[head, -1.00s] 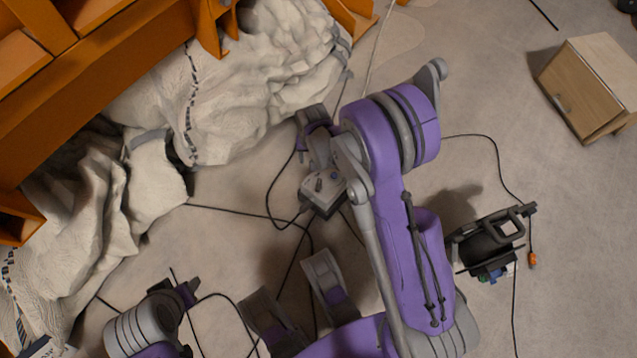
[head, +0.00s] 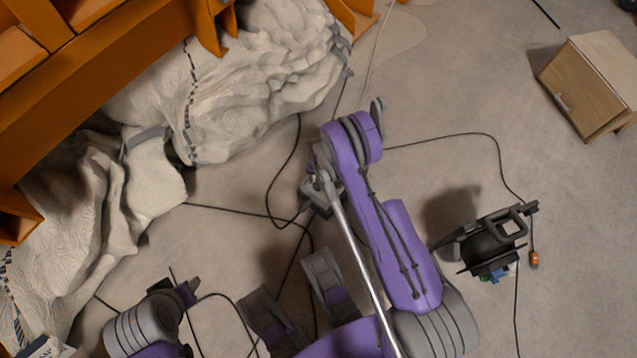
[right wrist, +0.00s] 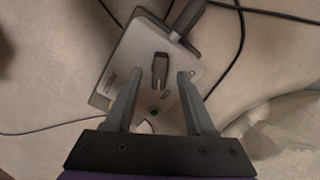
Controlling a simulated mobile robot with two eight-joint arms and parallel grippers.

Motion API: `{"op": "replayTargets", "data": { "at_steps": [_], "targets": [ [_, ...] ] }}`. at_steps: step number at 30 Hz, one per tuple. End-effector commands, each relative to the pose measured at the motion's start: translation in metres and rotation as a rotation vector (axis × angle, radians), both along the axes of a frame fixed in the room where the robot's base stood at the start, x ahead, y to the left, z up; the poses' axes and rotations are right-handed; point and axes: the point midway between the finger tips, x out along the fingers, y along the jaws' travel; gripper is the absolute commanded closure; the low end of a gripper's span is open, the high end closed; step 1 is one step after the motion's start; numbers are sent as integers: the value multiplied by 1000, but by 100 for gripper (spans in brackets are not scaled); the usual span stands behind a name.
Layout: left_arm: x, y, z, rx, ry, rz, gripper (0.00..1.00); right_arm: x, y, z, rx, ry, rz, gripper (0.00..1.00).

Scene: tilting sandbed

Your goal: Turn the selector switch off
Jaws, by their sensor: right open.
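A grey control box (right wrist: 130,55) lies on the floor in the right wrist view, with a cable plugged into its upper edge. The dark selector switch (right wrist: 160,70) stands out from its face, and a small green light (right wrist: 153,112) is below it. My right gripper (right wrist: 161,83) is open, with one finger on each side of the switch and visible gaps to it. I cannot tell how far the tips are above the panel. In the head view, my right arm mostly covers the box (head: 307,190) and hides the switch.
Black cables (head: 240,211) run across the floor around the box. Pale crumpled sheeting (head: 235,110) and an orange frame (head: 110,75) lie to the upper left. A wooden cabinet (head: 590,85) and a dark device (head: 490,240) stand at the right.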

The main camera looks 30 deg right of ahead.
Motion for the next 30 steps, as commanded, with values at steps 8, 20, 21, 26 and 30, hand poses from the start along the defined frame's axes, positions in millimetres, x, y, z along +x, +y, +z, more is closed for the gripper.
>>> {"op": "replayTargets", "data": {
  "at_steps": [8, 20, 21, 26, 30],
  "targets": [
    [1, 0, -4, 0, -1, 0, 50, 0, 0, -22, 0, 0, 0, 45],
    [1, 0, -3, 0, -1, 0, 50, 0, 0, -22, 0, 0, 0, 72],
    [1, 0, -3, 0, -1, 0, 50, 0, 0, -22, 0, 0, 0, 79],
    [1, 0, -3, 0, -1, 0, 50, 0, 0, -22, 0, 0, 0, 100],
    [1, 0, -3, 0, -1, 0, 50, 0, 0, -22, 0, 0, 0, 100]
  ]
}}
